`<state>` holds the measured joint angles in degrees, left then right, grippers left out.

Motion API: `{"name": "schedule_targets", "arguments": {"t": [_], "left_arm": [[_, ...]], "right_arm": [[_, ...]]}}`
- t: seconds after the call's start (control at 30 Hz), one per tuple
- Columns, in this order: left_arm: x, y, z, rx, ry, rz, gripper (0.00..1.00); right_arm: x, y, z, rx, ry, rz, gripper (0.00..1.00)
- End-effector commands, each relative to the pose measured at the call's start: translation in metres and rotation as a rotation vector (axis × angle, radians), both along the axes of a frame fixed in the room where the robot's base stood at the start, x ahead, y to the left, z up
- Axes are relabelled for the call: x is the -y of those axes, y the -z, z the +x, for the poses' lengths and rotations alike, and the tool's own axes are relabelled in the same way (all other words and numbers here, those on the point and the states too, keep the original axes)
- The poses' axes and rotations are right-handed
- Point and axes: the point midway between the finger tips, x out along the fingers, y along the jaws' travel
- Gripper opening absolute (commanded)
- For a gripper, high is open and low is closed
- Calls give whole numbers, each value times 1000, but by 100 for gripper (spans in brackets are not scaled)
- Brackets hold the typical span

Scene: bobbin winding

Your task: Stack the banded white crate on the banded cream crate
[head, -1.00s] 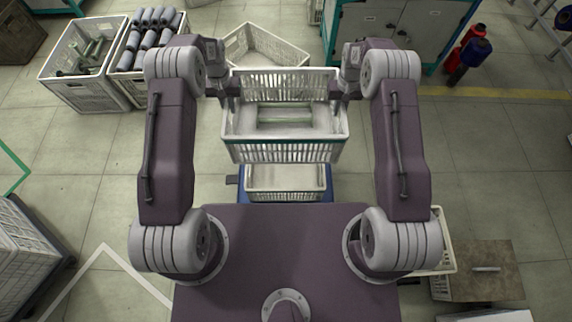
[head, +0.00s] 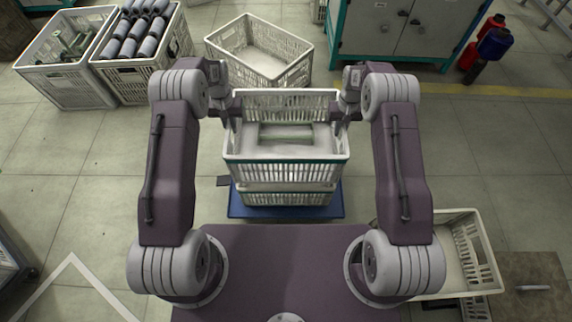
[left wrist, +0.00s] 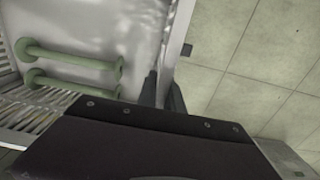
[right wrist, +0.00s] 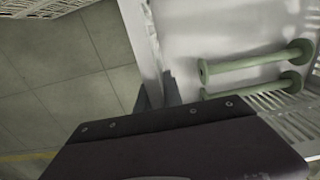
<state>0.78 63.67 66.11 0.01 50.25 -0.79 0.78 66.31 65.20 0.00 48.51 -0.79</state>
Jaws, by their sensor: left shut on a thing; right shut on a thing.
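The banded white crate (head: 285,174), with a teal band, hangs between my two grippers. Two green bobbins (head: 287,132) lie inside it; they also show in the left wrist view (left wrist: 75,55) and the right wrist view (right wrist: 250,64). My left gripper (head: 229,117) is shut on its left wall. My right gripper (head: 344,116) is shut on its right wall. The banded cream crate (head: 287,199) stands directly below on a blue platform (head: 240,211). The upper crate hides most of it, and I cannot tell whether the two touch.
An empty crate (head: 296,72) stands behind. Two crates stand at the back left, one with green bobbins (head: 70,90), one with grey rolls (head: 150,88). Another crate (head: 480,245) is at right.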

Motion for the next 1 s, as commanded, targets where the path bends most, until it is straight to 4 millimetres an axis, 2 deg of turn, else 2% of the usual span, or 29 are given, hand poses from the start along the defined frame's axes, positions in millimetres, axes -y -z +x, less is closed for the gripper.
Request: {"name": "schedule_targets", "arguments": {"t": [0.47, 1.0], "left_arm": [[0, 3, 1, 2, 0, 0, 0], [0, 47, 1, 2, 0, 0, 0]], "right_arm": [[0, 3, 1, 2, 0, 0, 0], [0, 47, 1, 2, 0, 0, 0]]}}
